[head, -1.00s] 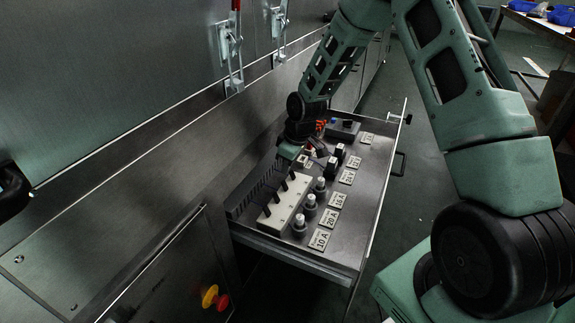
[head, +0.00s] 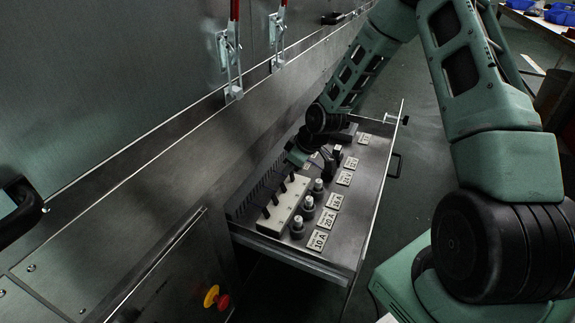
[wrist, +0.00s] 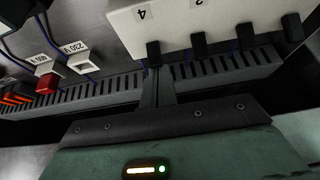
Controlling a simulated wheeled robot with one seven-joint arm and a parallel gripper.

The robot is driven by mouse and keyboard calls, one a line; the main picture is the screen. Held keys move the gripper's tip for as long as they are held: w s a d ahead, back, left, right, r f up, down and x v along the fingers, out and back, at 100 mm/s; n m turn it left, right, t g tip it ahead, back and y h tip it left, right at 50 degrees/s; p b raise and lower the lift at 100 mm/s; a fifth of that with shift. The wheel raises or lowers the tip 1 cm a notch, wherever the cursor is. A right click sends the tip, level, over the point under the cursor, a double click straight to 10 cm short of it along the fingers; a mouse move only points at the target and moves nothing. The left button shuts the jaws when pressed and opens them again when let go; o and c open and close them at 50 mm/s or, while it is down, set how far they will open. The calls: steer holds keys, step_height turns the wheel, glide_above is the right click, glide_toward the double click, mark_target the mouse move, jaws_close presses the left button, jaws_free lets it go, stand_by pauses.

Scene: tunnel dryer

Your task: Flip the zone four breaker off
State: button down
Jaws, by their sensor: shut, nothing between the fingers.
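The white breaker block (wrist: 215,20) carries a row of black levers and sits in the open drawer; it also shows in the head view (head: 262,222). In the wrist view the numeral 4 marks the leftmost lever, the zone four breaker (wrist: 153,53). My gripper (wrist: 157,75) is shut and empty, its fingertips right at the lower end of that lever. I cannot tell whether they touch it. In the head view my wrist hangs over the far end of the block and hides the fingertips.
A slotted black duct (wrist: 225,68) runs alongside the block. A red connector (wrist: 47,83) and a white 230 V socket (wrist: 83,64) lie left in the wrist view. Several fuse holders (head: 308,204) with rating labels stand beside the block. The dryer wall borders the drawer's left side.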

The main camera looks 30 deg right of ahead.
mark_target(291, 173)
steer(key=shift+s+d+t, duration=0.1)
steer(key=shift+s+t, duration=0.1)
steer(key=shift+t, duration=0.1)
steer(key=t+y, duration=0.1)
steer(key=s+d+t+y+p, duration=0.1)
steer(key=shift+s+t, duration=0.2)
steer(key=shift+t, duration=0.2)
steer(key=shift+w+a+r, duration=0.1)
steer(key=shift+w+a, duration=0.05)
steer(key=shift+s+d+r+p, duration=0.3)
steer(key=shift+s+d+p, duration=0.15)
steer(key=shift+s+p, duration=0.25)
steer(key=p+v, duration=0.7)
steer(key=v, duration=1)
steer(key=shift+d+r, duration=0.2)
